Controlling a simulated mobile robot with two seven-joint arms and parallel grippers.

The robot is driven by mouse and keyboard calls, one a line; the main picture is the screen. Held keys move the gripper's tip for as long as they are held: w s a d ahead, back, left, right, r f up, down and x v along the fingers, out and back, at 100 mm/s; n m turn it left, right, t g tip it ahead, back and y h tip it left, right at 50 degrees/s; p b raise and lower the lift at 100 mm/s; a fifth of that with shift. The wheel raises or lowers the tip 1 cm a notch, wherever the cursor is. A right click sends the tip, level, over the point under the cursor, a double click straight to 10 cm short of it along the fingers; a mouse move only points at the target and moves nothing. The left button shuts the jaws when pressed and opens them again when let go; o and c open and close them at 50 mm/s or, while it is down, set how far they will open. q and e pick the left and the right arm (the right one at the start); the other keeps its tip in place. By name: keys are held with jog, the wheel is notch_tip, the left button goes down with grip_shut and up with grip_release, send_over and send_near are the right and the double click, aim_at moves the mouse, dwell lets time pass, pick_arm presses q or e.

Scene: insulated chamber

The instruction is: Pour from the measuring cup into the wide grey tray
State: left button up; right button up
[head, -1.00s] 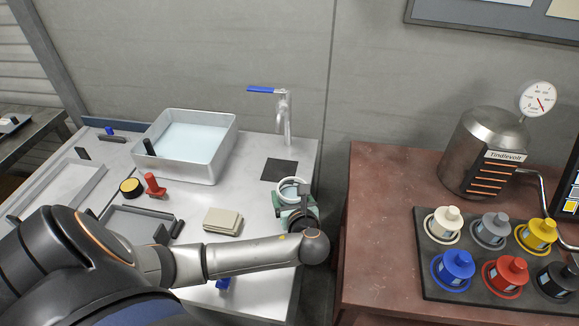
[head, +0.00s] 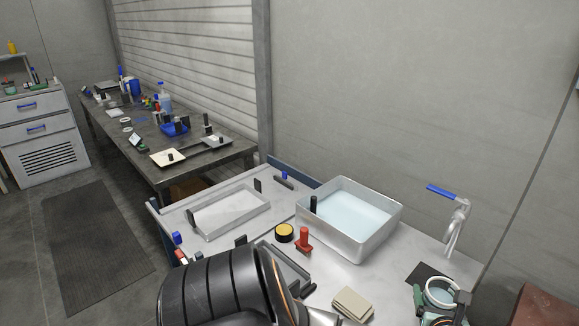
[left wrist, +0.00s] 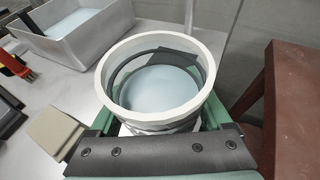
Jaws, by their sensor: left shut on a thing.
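The measuring cup (head: 441,291), white-rimmed, is at the lower right of the head view. My left gripper (head: 441,309) is shut on it. In the left wrist view the cup (left wrist: 113,110) looks about upright between the green fingers, with pale blue liquid inside. A wide, shallow grey tray (head: 232,210) lies on the left part of the pale bench, well left of the cup; it looks empty. A smaller grey tray (head: 290,263) is partly hidden behind my left arm. My right gripper is out of view.
A deep basin (head: 372,244) of pale blue liquid stands between the cup and the wide tray, towards the wall. A tap (head: 457,230), red piece (head: 304,240), yellow-topped round tin (head: 284,233) and beige block (head: 352,304) are on the bench. A dark cluttered table (head: 235,152) stands behind.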

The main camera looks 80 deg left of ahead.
pick_arm(q)
jog(key=s+a+r+n+g, duration=0.2)
jog(key=a+r+n+g, duration=0.15)
jog(key=a, duration=0.35)
jog(key=s+a+r+n+g+y, duration=0.1)
jog(key=s+a+r+n+g, duration=0.1)
jog(key=a+r+n+g, duration=0.3)
jog(key=s+a+r+n+g, duration=0.2)
jog(key=a+r+g, duration=0.1)
jog(key=a, duration=0.5)
jog(key=n+g+h, duration=0.7)
jog(key=n+g, duration=0.1)
jog(key=n, duration=0.1)
send_over(306, 275)
jog(key=a, duration=0.1)
jog(key=f, duration=1.1)
jog(key=shift+w+a+f, duration=0.2)
jog(key=shift+w+f, duration=0.05)
jog(key=shift+w, duration=0.15)
jog(key=shift+s+d+f+n, duration=0.25)
jog(key=shift+d+f, duration=0.05)
jog(key=shift+s, duration=0.1)
